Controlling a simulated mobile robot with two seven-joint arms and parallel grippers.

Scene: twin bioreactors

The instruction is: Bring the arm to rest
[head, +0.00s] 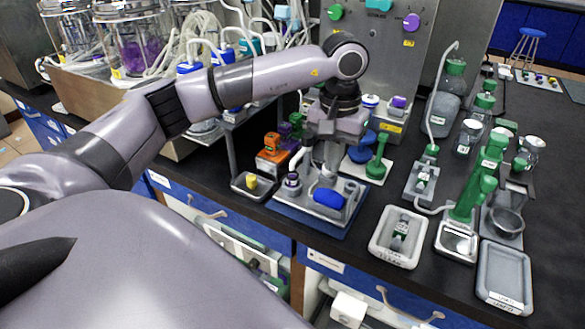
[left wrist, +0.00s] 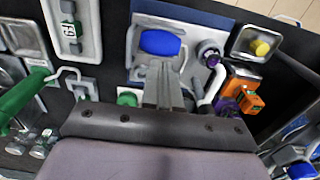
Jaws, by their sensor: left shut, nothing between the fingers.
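My left arm comes in from the left in the head view, and its gripper (head: 330,165) points down over a blue-edged tray on the black bench. In the left wrist view the two fingers of the left gripper (left wrist: 163,75) lie together, shut and empty. A blue rounded object (head: 328,198) on the tray is just in front of the fingertips; it also shows in the left wrist view (left wrist: 160,42). I cannot tell whether the fingertips touch anything. My right gripper does not show.
An orange device (head: 272,150) and a small dish with a yellow knob (head: 251,182) stand left of the gripper. A white tray (head: 374,246), a green stand (head: 465,205) and a grey tray (head: 503,282) are to the right. Glass bioreactor vessels (head: 135,40) stand behind the arm.

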